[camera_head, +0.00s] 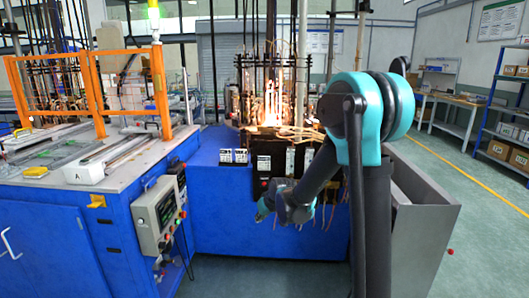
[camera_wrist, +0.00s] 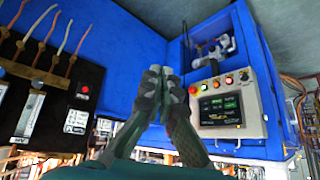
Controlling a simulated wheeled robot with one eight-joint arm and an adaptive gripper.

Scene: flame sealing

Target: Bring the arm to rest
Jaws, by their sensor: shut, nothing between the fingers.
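My arm rises at the right of the head view and bends down to the left. My gripper (camera_head: 262,214) hangs at its end in front of the blue machine (camera_head: 222,200). In the wrist view my gripper (camera_wrist: 161,72) has its two fingers together at the tips, with nothing between them. The fingers point toward the blue panel of the machine, and I cannot tell the exact gap to it.
A control box (camera_head: 159,214) with a screen and buttons is left of my gripper; it also shows in the wrist view (camera_wrist: 228,105). Burner flames (camera_head: 270,112) glow on the machine behind. A grey metal bin (camera_head: 425,215) stands right. Open floor (camera_head: 495,230) lies beyond it.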

